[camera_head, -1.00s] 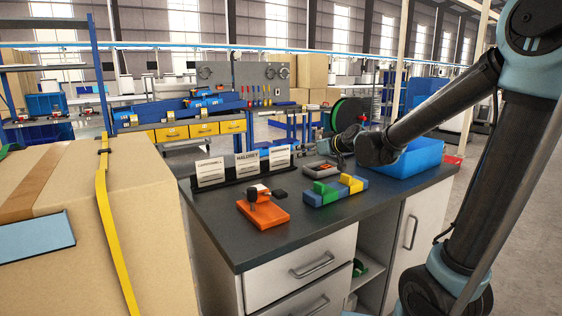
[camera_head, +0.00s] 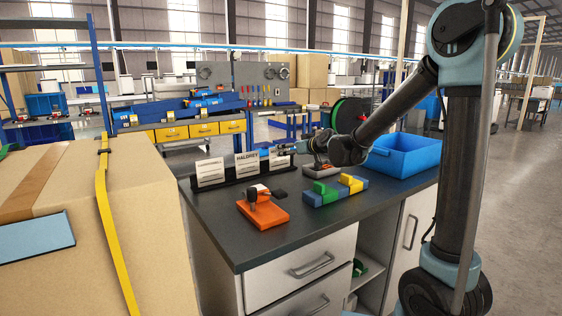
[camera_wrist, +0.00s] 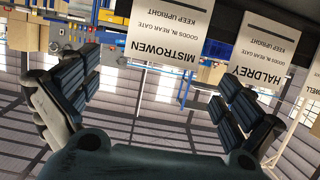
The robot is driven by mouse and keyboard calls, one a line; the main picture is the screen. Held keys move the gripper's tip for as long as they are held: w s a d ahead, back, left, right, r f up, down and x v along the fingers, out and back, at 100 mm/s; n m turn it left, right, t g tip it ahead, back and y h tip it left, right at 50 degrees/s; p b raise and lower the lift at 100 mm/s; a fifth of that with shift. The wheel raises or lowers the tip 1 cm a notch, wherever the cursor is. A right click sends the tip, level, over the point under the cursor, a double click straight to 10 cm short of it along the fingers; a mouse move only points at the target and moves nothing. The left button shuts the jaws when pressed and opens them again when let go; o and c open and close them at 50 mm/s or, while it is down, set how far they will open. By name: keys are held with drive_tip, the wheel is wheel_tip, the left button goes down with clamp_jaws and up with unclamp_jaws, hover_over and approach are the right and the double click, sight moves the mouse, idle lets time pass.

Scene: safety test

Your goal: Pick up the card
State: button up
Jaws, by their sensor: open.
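Three white cards stand upright in a black holder (camera_head: 228,184) on the bench: a left card (camera_head: 210,172), a middle card (camera_head: 247,168) reading HALDREY, and a right card (camera_head: 281,161) partly hidden by my gripper (camera_head: 287,149). A third card (camera_wrist: 313,82) is cut off at the edge. My gripper is open and holds nothing.
The dark bench top (camera_head: 290,235) carries an orange block fixture (camera_head: 262,213), coloured blocks (camera_head: 335,191), a small grey tray (camera_head: 321,171) and a blue bin (camera_head: 404,155). A large cardboard box (camera_head: 130,230) stands at the left. The bench front is clear.

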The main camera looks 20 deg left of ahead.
sight(280, 158)
drive_tip(key=shift+x, duration=4.3)
drive_tip(key=shift+s+a, duration=0.1)
drive_tip(key=shift+s, duration=0.05)
drive_tip(key=c, duration=0.6)
